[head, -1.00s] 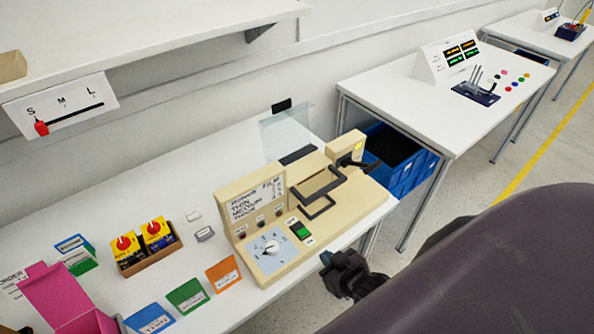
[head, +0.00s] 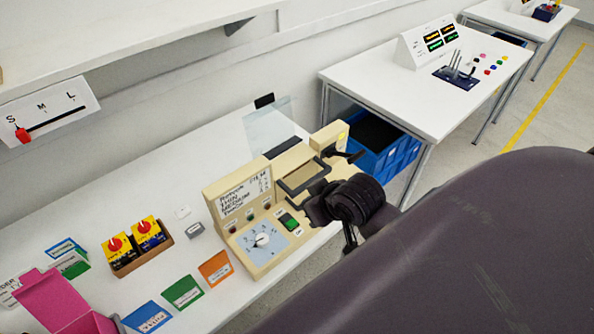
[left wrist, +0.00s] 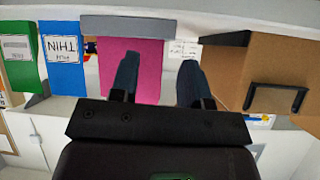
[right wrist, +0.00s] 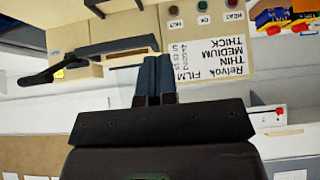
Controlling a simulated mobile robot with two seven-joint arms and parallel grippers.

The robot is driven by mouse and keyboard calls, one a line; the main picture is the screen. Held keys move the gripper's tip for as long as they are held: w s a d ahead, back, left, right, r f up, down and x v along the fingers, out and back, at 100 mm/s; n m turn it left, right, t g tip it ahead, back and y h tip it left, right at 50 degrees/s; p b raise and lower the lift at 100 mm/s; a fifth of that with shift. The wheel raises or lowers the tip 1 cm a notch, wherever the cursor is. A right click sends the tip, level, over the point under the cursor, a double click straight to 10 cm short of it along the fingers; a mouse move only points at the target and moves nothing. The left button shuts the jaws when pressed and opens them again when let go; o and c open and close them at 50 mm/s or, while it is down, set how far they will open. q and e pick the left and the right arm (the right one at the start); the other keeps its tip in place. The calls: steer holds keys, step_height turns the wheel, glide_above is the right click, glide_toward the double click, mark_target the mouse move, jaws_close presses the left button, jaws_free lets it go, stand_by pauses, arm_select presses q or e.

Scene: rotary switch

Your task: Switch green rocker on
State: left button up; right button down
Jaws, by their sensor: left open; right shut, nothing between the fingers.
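The green rocker (head: 289,221) sits in a dark frame on the front of the beige sealing machine (head: 262,262), right of the white dial (head: 261,241). My right gripper (head: 309,210) is shut and empty, just right of and above the rocker in the head view; I cannot tell whether it touches anything. In the right wrist view its closed fingers (right wrist: 153,78) point at the machine's panel; the rocker does not show there. My left gripper (left wrist: 158,82) is open and empty in the left wrist view, with a pink box (left wrist: 135,68) beyond it.
A brown tray of yellow boxes (head: 143,262) and blue, green and orange cards (head: 215,269) lie left of the machine. A black handle (head: 347,155) and clear panel (head: 268,128) stand behind. A shelf (head: 120,35) overhangs the back. A blue crate (head: 385,150) is at right.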

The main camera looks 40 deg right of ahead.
steer(key=shift+s+f, duration=0.2)
steer(key=shift+s, duration=0.05)
steer(key=shift+w, duration=0.1)
glide_above(292, 221)
steer(key=s, duration=0.2)
step_height(292, 221, down, 8)
steer(key=shift+w+r, duration=0.1)
steer(key=shift+w, duration=0.05)
step_height(292, 221, down, 2)
steer(key=shift+f, duration=0.2)
steer(key=shift+s+f, duration=0.2)
steer(key=shift+f, duration=0.7)
